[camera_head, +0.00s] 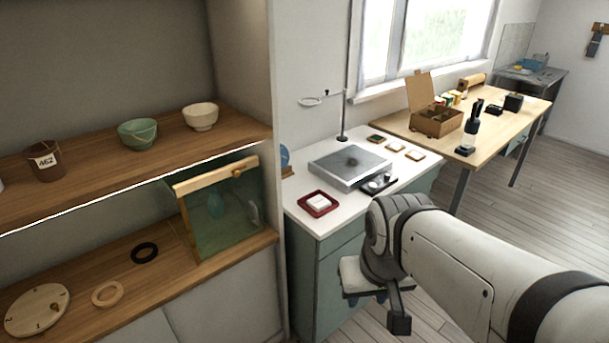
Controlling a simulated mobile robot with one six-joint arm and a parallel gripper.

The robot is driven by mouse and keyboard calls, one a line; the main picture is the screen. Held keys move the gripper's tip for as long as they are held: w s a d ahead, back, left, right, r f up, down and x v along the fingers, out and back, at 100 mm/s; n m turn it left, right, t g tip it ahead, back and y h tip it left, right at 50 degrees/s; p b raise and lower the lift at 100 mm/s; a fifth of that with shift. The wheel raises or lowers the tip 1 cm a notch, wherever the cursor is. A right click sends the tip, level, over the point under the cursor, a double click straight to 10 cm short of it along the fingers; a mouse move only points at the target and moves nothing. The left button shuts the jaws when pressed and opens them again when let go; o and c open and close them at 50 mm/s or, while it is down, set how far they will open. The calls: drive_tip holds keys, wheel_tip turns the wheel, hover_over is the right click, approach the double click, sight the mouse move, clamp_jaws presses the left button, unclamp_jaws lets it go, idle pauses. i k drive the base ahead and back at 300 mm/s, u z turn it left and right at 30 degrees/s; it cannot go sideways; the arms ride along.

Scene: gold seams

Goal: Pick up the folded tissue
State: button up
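A small white folded piece, which looks like the folded tissue (317,201), lies in a dark red square tray (304,206). The tray sits near the front left of the white counter top. My gripper (382,302) hangs at the end of my arm, in front of the teal cabinet and to the right of and lower in the picture than the tray. It is apart from the tissue. My wrist hides part of the gripper, and its finger opening cannot be made out.
A grey flat-topped unit (335,171) stands behind the tray, with a small dark tray (379,185) beside it. A thin stand with a ring (342,118) rises at the back. Wooden shelves with bowls (137,132) and a tall partition (277,75) border the left.

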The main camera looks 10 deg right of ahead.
sight(318, 203)
drive_tip(key=i, duration=1.35)
drive_tip(key=z, duration=0.05)
